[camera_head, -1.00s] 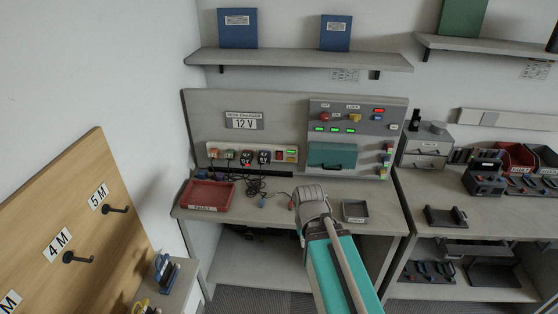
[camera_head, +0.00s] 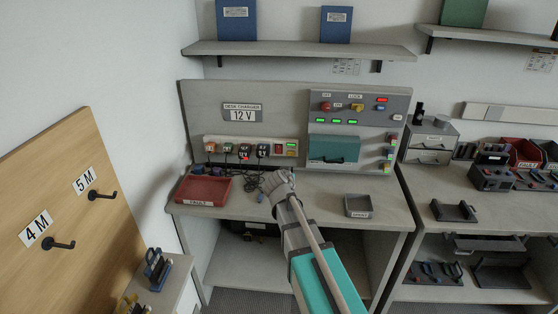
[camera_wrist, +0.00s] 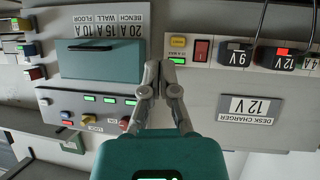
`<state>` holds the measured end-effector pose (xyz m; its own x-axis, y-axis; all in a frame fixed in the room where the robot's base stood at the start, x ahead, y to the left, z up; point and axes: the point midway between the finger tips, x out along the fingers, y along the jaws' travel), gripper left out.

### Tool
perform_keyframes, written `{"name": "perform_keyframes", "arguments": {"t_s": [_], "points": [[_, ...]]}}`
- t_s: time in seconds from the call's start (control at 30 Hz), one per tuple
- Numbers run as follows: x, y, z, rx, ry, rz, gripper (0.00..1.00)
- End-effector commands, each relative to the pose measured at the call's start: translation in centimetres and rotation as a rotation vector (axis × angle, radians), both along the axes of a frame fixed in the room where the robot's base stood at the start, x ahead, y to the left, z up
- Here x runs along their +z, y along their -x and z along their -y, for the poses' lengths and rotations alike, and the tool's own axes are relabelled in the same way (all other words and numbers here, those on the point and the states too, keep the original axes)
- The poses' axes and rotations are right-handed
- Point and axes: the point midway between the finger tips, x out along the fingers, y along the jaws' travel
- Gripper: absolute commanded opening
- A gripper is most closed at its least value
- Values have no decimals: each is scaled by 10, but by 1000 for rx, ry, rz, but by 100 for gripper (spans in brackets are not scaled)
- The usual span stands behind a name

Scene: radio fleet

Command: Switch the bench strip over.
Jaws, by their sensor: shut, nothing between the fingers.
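The bench strip (camera_head: 222,140) is a pale power strip on the back panel of the left bench, with several plugs in it. Its right end has a red switch (camera_head: 279,148), a green light and a yellow button (camera_head: 291,154). In the wrist view, which is upside down, the red switch (camera_wrist: 201,50), yellow button (camera_wrist: 178,42) and lit green light (camera_wrist: 177,61) show close by. My gripper (camera_wrist: 161,68) is shut and empty, its tips overlapping the picture beside the green light; I cannot tell whether they touch. In the head view my gripper (camera_head: 277,177) appears just below the strip's right end.
Plugs marked 9 V (camera_wrist: 235,54) and 12 V (camera_wrist: 285,58) sit beside the switch. A teal-covered box (camera_head: 334,149) and a grey panel with buttons (camera_head: 357,107) are to the right. A red tray (camera_head: 204,190) and grey tray (camera_head: 358,205) stand on the bench, with loose cables.

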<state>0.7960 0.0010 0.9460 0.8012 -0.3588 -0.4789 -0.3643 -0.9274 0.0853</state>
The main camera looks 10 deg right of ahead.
Motion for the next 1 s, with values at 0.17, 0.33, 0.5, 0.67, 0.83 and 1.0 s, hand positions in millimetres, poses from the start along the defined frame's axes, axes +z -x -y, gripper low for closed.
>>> {"name": "perform_keyframes", "arguments": {"t_s": [0.17,0.33,0.5,0.67,0.83,1.0], "points": [[6,-34,-24,66,0,149,0],[13,-49,-39,110,-6,224,0],[17,-53,-44,126,-9,248,0],[17,-52,-44,127,-10,249,0],[17,-53,-44,126,-9,248,0],[15,-58,-43,127,-9,247,0]]}}
